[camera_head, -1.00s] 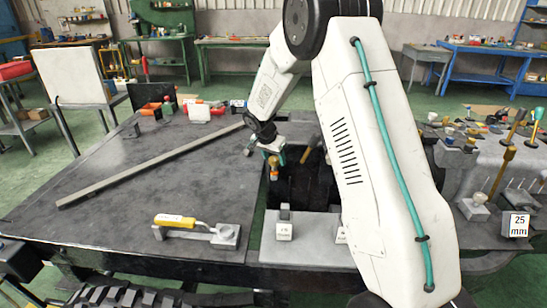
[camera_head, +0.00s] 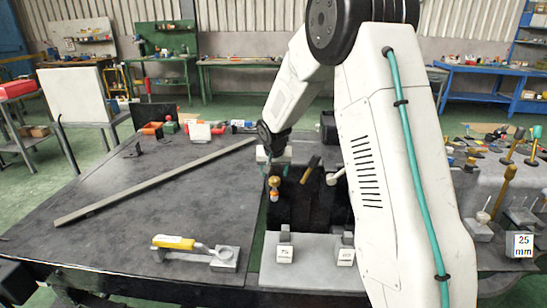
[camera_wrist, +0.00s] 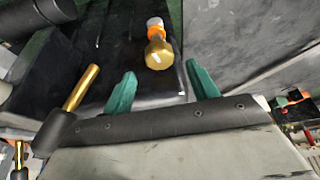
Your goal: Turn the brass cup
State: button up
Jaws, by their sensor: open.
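A small brass cup (camera_wrist: 158,52) with an orange band and a pale end stands out in the wrist view, just past the gap between my teal fingers. It also shows in the head view (camera_head: 274,184), in front of a dark opening at the table's edge. My gripper (camera_wrist: 162,87) is open, with one finger to each side of the cup's line and nothing between the tips. In the head view my gripper is small and partly hidden by my wrist, just above the cup. Whether a finger touches the cup cannot be told.
A brass-handled mallet (camera_wrist: 72,100) lies left of my fingers in the wrist view. A yellow-handled tool (camera_head: 174,242) lies on the dark table, with a long bar (camera_head: 150,185) behind it. Small weights (camera_head: 285,250) stand on a grey plate in front.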

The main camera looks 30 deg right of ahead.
aim_at(273, 181)
jog(key=shift+w+r+m+g+y, duration=0.15)
jog(key=shift+r+m+g+y, duration=0.35)
jog(key=shift+r+m+g, duration=0.65)
jog(key=shift+w+r+m+g+y, duration=0.1)
jog(key=shift+r+m+g+y, duration=0.5)
jog(key=shift+r+m, duration=0.9)
